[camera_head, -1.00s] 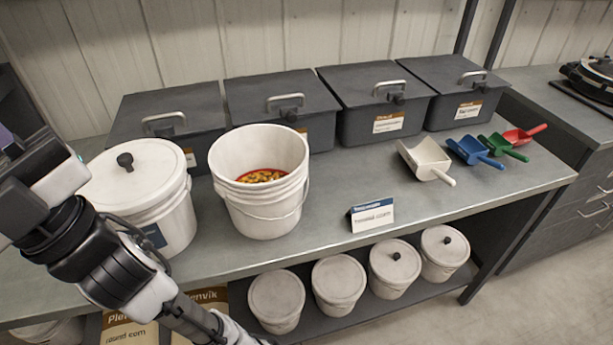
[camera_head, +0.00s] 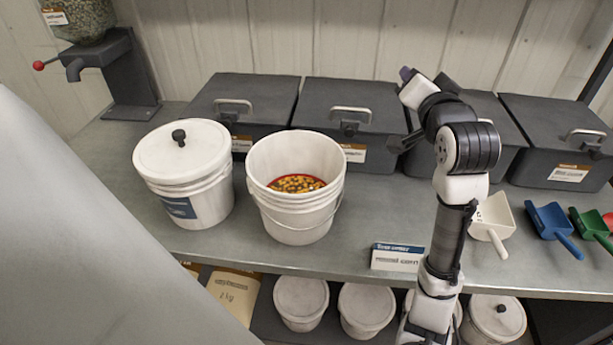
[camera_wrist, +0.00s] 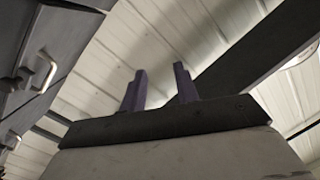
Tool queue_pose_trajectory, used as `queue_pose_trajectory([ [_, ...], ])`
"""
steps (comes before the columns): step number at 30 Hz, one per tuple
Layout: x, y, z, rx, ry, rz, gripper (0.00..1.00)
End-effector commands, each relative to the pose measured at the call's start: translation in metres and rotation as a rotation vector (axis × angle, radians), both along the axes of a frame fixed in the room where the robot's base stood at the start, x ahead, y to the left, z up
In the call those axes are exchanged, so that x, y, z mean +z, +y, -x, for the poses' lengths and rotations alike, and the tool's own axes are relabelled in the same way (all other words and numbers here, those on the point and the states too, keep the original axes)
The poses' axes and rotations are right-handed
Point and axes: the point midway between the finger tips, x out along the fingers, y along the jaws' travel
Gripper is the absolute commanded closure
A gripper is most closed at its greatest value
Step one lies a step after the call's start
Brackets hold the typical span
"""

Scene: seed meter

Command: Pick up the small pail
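An open white pail (camera_head: 292,218) with a wire handle stands on the counter, with red and yellow contents inside. A lidded white pail (camera_head: 185,180) with a black knob and blue label stands to its left. Smaller lidded pails (camera_head: 301,300) sit on the shelf below; my arm partly hides that row. My gripper (camera_head: 405,78) is raised to the right of the open pail, in front of the dark bins, apart from every pail. In the wrist view its two purple fingers (camera_wrist: 160,88) stand apart with nothing between them.
Dark lidded bins (camera_head: 345,105) line the back. A seed dispenser (camera_head: 100,60) with a red-knobbed lever stands at far left. A small sign (camera_head: 397,258) stands near the front edge. White (camera_head: 493,220), blue (camera_head: 553,228) and green (camera_head: 592,226) scoops lie at right.

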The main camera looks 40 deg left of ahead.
Motion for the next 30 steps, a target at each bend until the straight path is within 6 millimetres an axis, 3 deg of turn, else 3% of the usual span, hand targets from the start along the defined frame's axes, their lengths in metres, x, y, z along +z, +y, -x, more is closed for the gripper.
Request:
queue_pose_trajectory([
  [1, 0.01, 0.017, 0.011, 0.074, 0.078, -0.006, 0.69],
  [6, 0.014, 0.074, 0.067, 0.273, 0.391, 0.042, 0.69],
  [9, 0.007, 0.094, 0.103, 0.317, 0.582, 0.127, 0.69],
  [12, -0.006, 0.102, 0.135, 0.296, 0.775, 0.238, 0.69],
  [16, -0.026, 0.094, 0.169, 0.164, 1.008, 0.399, 0.69],
  [21, -0.042, 0.068, 0.196, -0.093, 1.22, 0.558, 0.69],
  [25, -0.046, 0.053, 0.205, -0.243, 1.297, 0.619, 0.69],
  [30, -0.054, 0.046, 0.209, -0.308, 1.329, 0.642, 0.69],
])
